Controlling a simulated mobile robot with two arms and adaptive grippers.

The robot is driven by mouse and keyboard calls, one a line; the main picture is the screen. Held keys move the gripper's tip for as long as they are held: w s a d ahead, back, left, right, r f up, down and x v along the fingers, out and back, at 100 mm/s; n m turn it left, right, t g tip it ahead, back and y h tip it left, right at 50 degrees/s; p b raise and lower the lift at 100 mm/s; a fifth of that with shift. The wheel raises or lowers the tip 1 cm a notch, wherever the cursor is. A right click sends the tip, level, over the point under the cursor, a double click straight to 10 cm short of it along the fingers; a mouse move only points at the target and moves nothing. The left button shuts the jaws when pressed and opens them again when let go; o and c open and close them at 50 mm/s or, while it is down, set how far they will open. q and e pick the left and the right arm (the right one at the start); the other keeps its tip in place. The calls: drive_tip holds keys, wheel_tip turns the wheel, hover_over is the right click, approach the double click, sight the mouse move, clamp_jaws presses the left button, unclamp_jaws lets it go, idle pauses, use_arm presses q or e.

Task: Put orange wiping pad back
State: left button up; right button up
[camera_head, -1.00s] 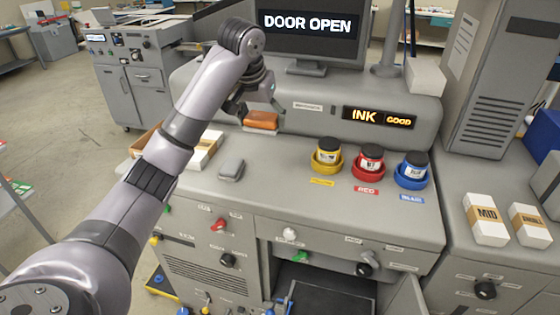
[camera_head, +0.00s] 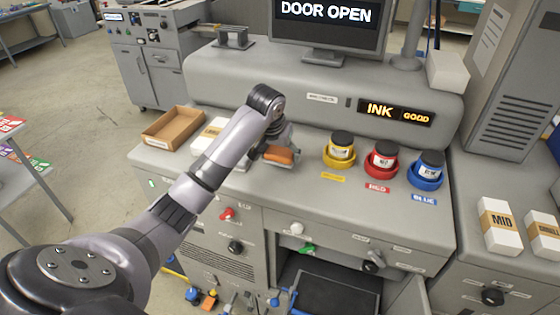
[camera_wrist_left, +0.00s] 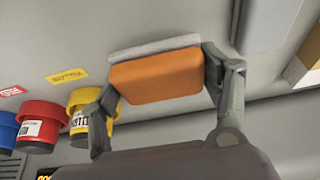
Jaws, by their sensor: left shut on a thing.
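The orange wiping pad (camera_head: 280,155) is in my left gripper (camera_head: 276,152), above the grey machine top and left of the yellow ink pot. In the left wrist view the pad (camera_wrist_left: 155,77) sits between the two fingers of the left gripper (camera_wrist_left: 162,85), with a pale grey layer along its far side. The left gripper is shut on it. I cannot tell from these views whether the pad touches the surface. My right gripper is not in view.
An empty cardboard tray (camera_head: 172,127) and a white box with a tan band (camera_head: 209,134) stand at the left. Yellow (camera_head: 339,150), red (camera_head: 381,160) and blue (camera_head: 427,170) ink pots stand to the right. A dark monitor (camera_head: 330,25) stands behind.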

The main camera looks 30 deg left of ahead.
sight(280, 172)
use_arm(q)
wheel_tip(280, 172, down, 4)
drive_tip(key=shift+f+p, duration=0.1)
drive_tip(key=shift+p, duration=0.5)
drive_tip(key=shift+s+f, duration=0.1)
drive_tip(key=shift+f, duration=0.15)
drive_tip(key=o, duration=0.8)
drive_tip(key=shift+d, duration=0.1)
drive_tip(key=o, duration=0.4)
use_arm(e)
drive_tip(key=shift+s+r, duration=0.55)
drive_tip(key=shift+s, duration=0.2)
use_arm(q)
drive_tip(key=shift+r, duration=0.1)
